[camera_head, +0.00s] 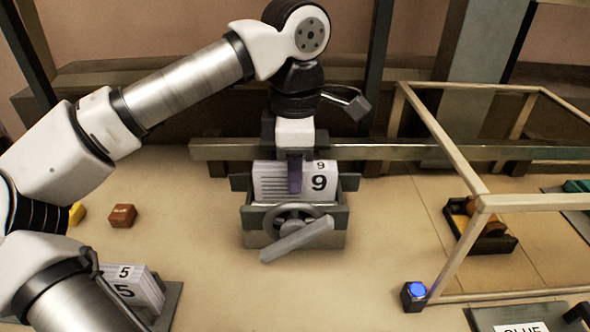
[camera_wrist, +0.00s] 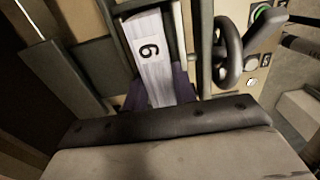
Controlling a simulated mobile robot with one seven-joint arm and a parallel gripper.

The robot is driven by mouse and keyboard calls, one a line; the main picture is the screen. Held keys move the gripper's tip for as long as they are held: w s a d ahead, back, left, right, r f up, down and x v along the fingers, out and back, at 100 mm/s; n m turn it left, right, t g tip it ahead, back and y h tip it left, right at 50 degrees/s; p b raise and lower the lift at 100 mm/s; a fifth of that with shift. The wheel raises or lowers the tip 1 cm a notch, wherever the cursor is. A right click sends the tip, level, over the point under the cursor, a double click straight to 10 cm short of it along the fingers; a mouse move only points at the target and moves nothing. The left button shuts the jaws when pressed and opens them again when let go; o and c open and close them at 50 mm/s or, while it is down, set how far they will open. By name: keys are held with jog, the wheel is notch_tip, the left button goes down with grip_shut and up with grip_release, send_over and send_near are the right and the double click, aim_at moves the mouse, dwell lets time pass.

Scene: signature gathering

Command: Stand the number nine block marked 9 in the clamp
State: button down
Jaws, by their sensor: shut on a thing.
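The number nine block (camera_head: 268,181) is a white block with page-like lines and a black 9 on its front and top. It stands upright between the jaws of the grey clamp (camera_head: 250,222), which has a round handwheel and a lever at its front. My gripper (camera_head: 295,175) comes down from above and is shut on the block; one dark finger crosses its front face. In the wrist view the block (camera_wrist: 158,62) shows its top 9 between the dark clamp bars (camera_wrist: 201,45). My fingertips (camera_wrist: 160,98) are partly hidden there.
A block marked 5 (camera_head: 133,285) stands in a holder at lower left. A red-brown block (camera_head: 122,215) lies on the table. A wooden frame (camera_head: 481,203) rises at right, with a blue button box (camera_head: 414,294) by its foot. A beam (camera_head: 225,150) runs behind the clamp.

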jog(key=shift+f, duration=0.15)
jog(key=c, duration=1.1)
grip_release()
notch_tip(320, 180, up, 8)
jog(key=shift+f+b, duration=0.1)
jog(key=shift+b, duration=0.65)
